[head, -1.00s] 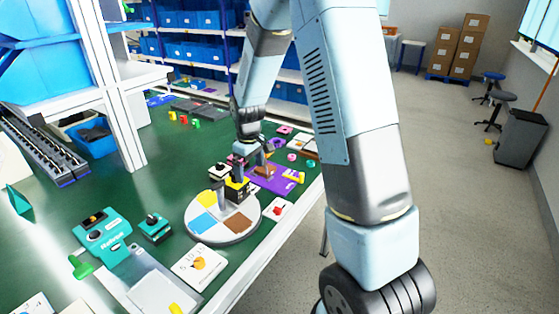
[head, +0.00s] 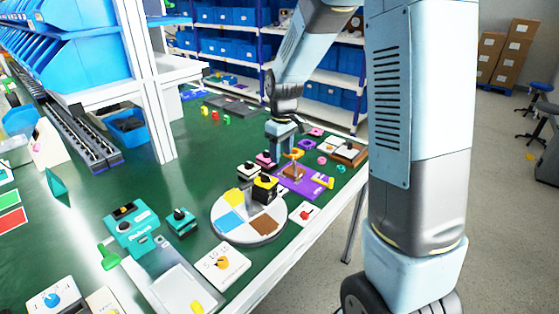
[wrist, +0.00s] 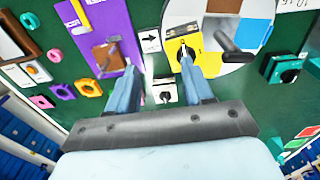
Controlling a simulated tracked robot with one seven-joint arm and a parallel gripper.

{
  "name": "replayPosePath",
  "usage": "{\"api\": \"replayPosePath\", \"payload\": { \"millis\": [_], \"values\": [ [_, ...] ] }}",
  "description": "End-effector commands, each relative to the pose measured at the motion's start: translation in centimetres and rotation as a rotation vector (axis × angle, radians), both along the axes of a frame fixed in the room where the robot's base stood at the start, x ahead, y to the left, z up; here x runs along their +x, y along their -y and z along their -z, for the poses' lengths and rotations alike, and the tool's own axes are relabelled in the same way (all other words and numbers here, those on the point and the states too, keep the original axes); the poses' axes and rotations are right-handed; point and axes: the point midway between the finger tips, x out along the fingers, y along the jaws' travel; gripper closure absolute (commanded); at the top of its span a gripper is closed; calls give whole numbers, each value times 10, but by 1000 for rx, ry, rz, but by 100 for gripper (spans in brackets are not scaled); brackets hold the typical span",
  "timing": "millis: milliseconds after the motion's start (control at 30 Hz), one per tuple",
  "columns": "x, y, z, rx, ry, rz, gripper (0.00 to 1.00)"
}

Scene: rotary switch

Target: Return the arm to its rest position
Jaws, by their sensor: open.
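My gripper (head: 284,144) is open and empty. It hangs from my arm above the far part of the green table, behind the yellow rotary switch box (head: 265,188). In the wrist view my gripper (wrist: 160,65) shows two spread light-blue fingers with nothing between them. The yellow box (wrist: 183,52), with a black knob and pale pointer, is just beyond the right fingertip there. A white box with a black knob (wrist: 166,92) shows between the fingers. I see no contact with either box.
A round disc with coloured sectors (head: 232,240) lies near the table's right edge. A purple board (head: 312,190), a teal switch box (head: 181,222) and a white panel with an orange knob (head: 221,263) are nearby. A white shelf post (head: 150,90) rises at left.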

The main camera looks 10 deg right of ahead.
Motion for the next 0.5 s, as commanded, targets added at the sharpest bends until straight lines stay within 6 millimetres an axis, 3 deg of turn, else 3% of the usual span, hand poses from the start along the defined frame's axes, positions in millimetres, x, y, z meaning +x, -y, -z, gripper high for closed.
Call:
{"api": "replayPosePath", "payload": {
  "millis": [267,500],
  "values": [
    [-11,3,-26,5,30,30,49],
    [-50,16,-79,18,103,138,49]
  ]
}}
